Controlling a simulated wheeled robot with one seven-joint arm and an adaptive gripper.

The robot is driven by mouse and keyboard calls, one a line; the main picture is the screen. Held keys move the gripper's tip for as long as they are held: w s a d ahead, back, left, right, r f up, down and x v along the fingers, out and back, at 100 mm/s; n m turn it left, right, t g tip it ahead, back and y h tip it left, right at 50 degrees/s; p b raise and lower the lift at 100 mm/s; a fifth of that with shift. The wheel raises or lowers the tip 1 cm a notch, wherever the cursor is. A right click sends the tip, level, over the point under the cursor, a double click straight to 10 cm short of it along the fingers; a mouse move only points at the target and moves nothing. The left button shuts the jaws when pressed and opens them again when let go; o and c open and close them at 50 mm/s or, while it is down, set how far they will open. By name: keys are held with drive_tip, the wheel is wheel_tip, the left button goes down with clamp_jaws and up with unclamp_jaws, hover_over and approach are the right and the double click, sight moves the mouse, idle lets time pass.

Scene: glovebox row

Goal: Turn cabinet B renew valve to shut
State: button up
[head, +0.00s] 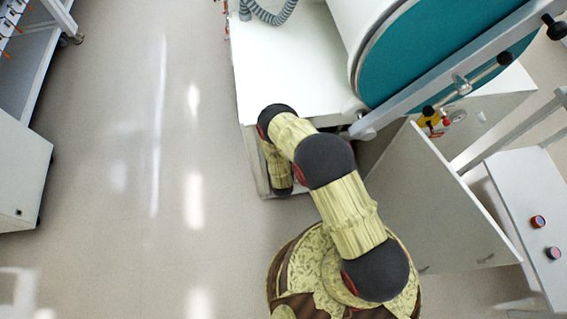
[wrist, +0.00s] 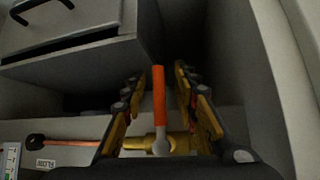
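An orange-handled valve lever (wrist: 158,95) is near the middle of the wrist view. It points up the picture, roughly square to the brass valve body (wrist: 178,142) below it. My gripper (wrist: 160,76) is open, with one yellow-padded finger on each side of the lever. Gaps show between the handle and both fingers, so it appears untouched. In the head view my arm bends down at the bench edge, and the gripper is hidden there. No label naming the valve or cabinet is readable.
In the wrist view, a grey box with a black handle (wrist: 42,8) is at upper left, close to the fingers. In the head view, an open cabinet door (head: 430,205) stands right of my arm; floor left is clear.

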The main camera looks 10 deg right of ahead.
drive_tip(key=v, duration=1.2)
idle(0.6)
